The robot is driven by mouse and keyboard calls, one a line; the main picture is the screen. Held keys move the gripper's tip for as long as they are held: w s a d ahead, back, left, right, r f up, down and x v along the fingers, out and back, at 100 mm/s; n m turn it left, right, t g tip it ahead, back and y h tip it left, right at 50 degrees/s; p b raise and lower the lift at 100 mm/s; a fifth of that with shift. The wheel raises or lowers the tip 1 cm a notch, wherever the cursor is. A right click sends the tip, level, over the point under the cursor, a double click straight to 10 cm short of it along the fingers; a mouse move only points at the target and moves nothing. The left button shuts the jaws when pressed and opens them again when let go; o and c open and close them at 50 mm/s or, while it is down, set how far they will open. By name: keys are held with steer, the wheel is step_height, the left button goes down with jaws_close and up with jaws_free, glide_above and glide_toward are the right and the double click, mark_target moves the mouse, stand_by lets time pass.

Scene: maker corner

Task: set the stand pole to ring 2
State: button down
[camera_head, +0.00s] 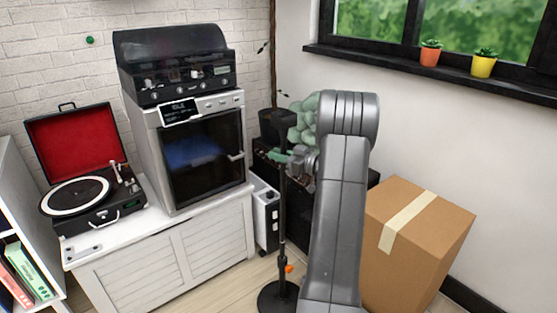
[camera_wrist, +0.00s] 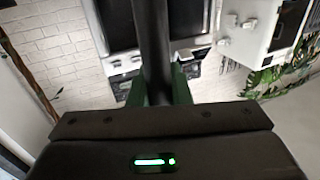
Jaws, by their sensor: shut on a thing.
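The black stand pole (camera_head: 283,215) rises upright from a round black base (camera_head: 277,298) on the floor. My gripper (camera_head: 281,156), with green fingers, is shut on the pole just below the head. In the wrist view the pole (camera_wrist: 153,40) runs down between the green fingers of my gripper (camera_wrist: 159,88). I cannot make out numbered rings on the pole.
A cardboard box (camera_head: 425,245) stands right of my arm. A white cabinet (camera_head: 165,265) on the left bears an open turntable (camera_head: 85,205) and a machine with a dark door (camera_head: 200,155). A white tower (camera_head: 266,215) stands behind the pole. Floor shows left of the base.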

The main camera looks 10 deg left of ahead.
step_height(320, 180, up, 3)
steer(key=shift+r+p, duration=0.1)
steer(key=shift+p, duration=0.45)
steer(key=c, duration=1.3)
jaws_free()
steer(key=shift+c, duration=0.2)
steer(key=shift+f, duration=0.2)
steer(key=p+v, duration=0.1)
steer(key=v, duration=1.2)
steer(key=shift+d, duration=0.4)
